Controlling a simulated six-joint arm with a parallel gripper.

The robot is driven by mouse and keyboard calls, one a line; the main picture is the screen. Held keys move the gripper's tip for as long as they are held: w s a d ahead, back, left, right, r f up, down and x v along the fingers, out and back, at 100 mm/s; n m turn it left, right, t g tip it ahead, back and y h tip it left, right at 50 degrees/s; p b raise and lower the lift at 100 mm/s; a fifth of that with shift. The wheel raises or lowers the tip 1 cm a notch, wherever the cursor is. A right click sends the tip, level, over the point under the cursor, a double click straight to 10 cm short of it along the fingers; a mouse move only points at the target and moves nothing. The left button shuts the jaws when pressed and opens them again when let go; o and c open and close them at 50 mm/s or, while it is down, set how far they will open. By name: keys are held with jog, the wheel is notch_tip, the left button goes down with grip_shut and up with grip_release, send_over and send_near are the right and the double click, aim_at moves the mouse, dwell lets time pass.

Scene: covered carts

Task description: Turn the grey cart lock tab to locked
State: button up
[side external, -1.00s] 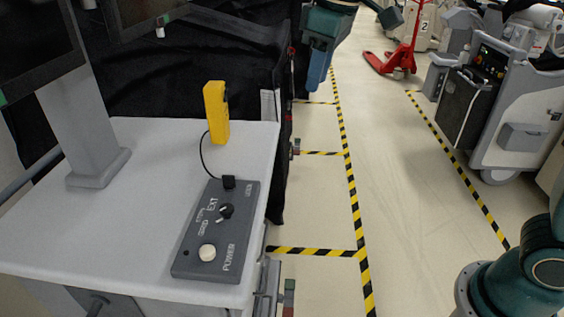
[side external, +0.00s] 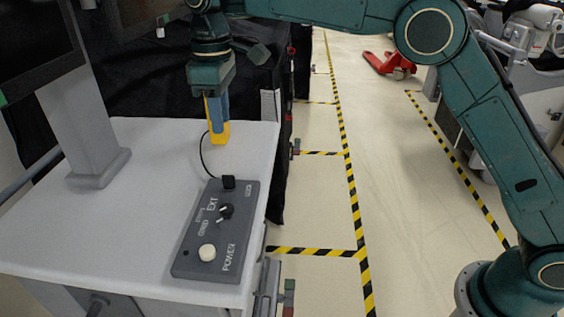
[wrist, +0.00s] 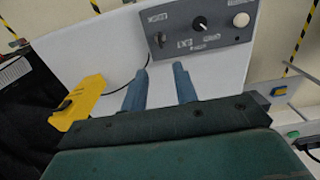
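The grey-white cart (side external: 120,225) stands at the left of the side view. Beside its right edge is a small grey fitting with a green and a red mark (side external: 289,292). I cannot tell for sure whether this is the lock tab, or how it is set. In the wrist view, a green piece (wrist: 293,134) shows beside the cart at the right. My gripper (side external: 214,122) is above the back of the cart top, pointing down. In the wrist view its two blue fingers (wrist: 159,74) are apart with nothing between them.
A yellow handset (wrist: 84,101) stands left of my fingers in the wrist view, its cable running to a dark control panel (side external: 190,259) with a knob and white button. A grey column (side external: 88,130) carries a screen. Black covers hang behind. The striped floor aisle (side external: 320,205) is clear.

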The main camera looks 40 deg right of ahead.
aim_at(228, 176)
jog(key=shift+f, duration=0.2)
notch_tip(228, 176, down, 14)
jog(key=shift+r, duration=0.25)
dwell(0.6)
grip_shut()
